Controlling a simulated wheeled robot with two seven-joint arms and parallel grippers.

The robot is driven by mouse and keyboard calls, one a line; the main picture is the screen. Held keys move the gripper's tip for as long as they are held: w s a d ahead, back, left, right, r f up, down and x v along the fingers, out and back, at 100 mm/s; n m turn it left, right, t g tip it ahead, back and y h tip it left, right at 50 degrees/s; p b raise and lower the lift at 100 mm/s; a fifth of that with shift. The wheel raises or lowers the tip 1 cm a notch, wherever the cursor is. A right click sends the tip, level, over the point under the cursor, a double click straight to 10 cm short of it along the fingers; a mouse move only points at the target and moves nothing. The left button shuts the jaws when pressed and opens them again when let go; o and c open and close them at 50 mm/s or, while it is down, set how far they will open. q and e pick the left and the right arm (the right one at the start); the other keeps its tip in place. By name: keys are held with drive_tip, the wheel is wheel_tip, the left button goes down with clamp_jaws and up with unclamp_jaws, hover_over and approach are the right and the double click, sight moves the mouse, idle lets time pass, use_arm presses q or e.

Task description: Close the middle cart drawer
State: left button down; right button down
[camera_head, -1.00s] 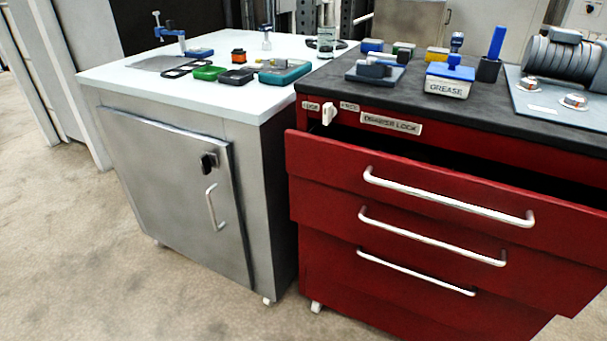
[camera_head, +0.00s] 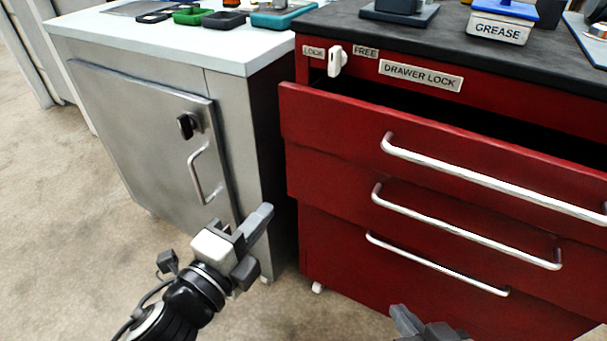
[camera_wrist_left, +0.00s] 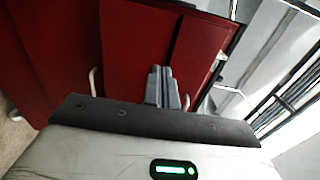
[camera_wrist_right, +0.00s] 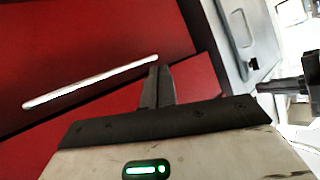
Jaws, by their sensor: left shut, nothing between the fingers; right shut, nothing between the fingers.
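The red cart has three drawers with silver bar handles. Its top drawer (camera_head: 340,130) stands out, with a dark gap behind its front. The middle drawer (camera_head: 330,185) appears out by less than the top one, and the bottom drawer (camera_head: 330,245) sits further back. The middle handle (camera_head: 465,228) is unobstructed. My left gripper (camera_head: 260,222) is shut and empty, in front of the gap between the cabinet and cart; it also shows in the left wrist view (camera_wrist_left: 163,85). My right gripper (camera_head: 402,318) is shut and empty below the bottom handle; it also shows in the right wrist view (camera_wrist_right: 157,85).
A steel cabinet (camera_head: 150,140) with a handled door stands left of the cart. A white lock knob (camera_head: 337,60) sits beside the drawer lock label (camera_head: 420,75). A grease box (camera_head: 500,25) stands on the black cart top. Floor at the left is clear.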

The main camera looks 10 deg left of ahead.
sight(310, 159)
use_arm(q)
drive_tip(key=b+x, duration=0.1)
drive_tip(key=x, duration=1)
drive_tip(key=shift+w+d+f, duration=0.1)
drive_tip(key=shift+w+d, duration=0.05)
drive_tip(key=shift+w, duration=0.2)
drive_tip(key=shift+w+d, duration=0.15)
drive_tip(key=shift+w, duration=0.5)
use_arm(e)
drive_tip(key=shift+w+a+r+t, duration=0.15)
drive_tip(key=shift+r+t, duration=0.15)
drive_tip(key=shift+r, duration=0.25)
